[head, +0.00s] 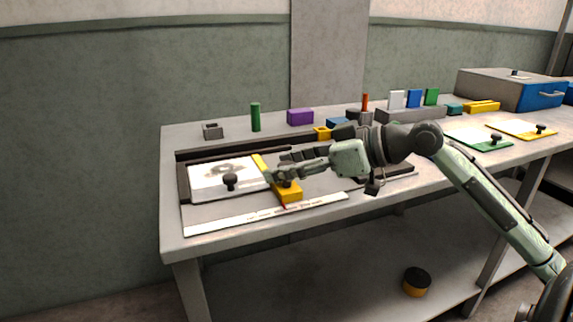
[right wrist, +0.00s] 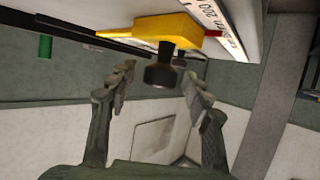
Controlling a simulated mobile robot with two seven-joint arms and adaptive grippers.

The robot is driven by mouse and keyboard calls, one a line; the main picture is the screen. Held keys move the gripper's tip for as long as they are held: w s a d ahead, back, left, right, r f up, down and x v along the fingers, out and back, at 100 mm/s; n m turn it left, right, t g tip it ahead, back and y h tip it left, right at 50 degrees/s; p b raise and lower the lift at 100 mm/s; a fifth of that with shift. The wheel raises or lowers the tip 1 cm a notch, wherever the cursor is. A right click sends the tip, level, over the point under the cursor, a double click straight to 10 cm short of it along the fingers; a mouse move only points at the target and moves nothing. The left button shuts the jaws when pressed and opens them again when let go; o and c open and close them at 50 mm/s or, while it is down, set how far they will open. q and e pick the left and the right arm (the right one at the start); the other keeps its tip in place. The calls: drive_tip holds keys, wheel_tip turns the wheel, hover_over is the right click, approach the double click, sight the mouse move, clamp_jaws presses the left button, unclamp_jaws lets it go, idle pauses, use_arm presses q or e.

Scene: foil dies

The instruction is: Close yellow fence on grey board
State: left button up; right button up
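The yellow fence (head: 289,194) sits on the grey board (head: 215,211) at the front, just right of a white plate (head: 207,185). Its yellow bar (head: 260,163) runs back along the plate's right side. My right gripper (head: 276,178) is at the fence's block, partly covering it. In the right wrist view the yellow block (right wrist: 158,32) carries a black knob (right wrist: 160,71). The open fingers (right wrist: 158,78) stand on both sides of this knob, with gaps visible. A red pointer (right wrist: 221,33) lies by the ruler. My left gripper is out of view.
A white ruler strip (head: 230,220) runs along the board's front. The plate has its own black knob (head: 230,180). Behind stand a green cylinder (head: 255,117), a purple block (head: 300,116) and a small grey holder (head: 212,131). Coloured cards and a blue-fronted box (head: 541,95) are right.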

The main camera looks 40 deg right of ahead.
drive_tip(key=v, duration=1.2)
idle(0.3)
